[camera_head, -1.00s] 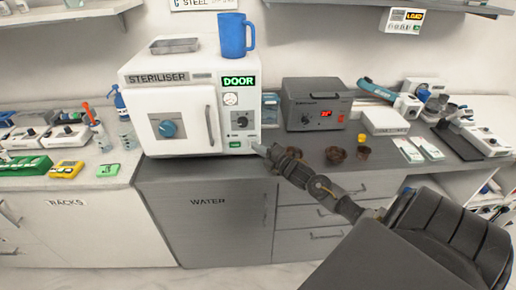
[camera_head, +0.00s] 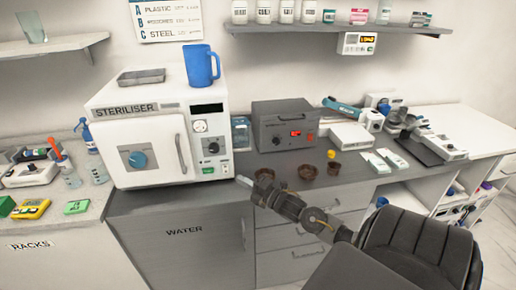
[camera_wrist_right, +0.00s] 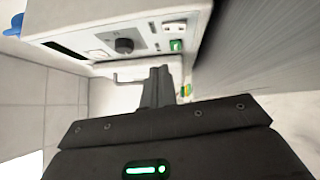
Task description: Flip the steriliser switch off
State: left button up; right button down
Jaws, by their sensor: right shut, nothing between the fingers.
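The white steriliser (camera_head: 150,150) stands on the grey counter at the left, its door shut and its display (camera_head: 206,108) dark. On its front panel, under a black knob (camera_head: 213,147), is a small green switch (camera_head: 208,170). In the right wrist view the green switch (camera_wrist_right: 176,46) and knob (camera_wrist_right: 124,45) show beyond the fingers, and the display (camera_wrist_right: 66,50) is dark there too. My right gripper (camera_head: 243,181) is shut and empty, a little right of and below the switch, apparently apart from it. It also shows in the right wrist view (camera_wrist_right: 160,72). My left gripper is out of view.
A blue mug (camera_head: 201,66) and a metal tray (camera_head: 141,76) sit on the steriliser. A shelf (camera_head: 335,28) hangs above.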

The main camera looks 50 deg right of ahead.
jog(key=s, duration=0.1)
jog(key=s+b, duration=0.1)
jog(key=s, duration=0.3)
jog(key=shift+s+d+r, duration=0.1)
jog(key=shift+d+r, duration=0.05)
jog(key=shift+d, duration=0.1)
dwell(0.3)
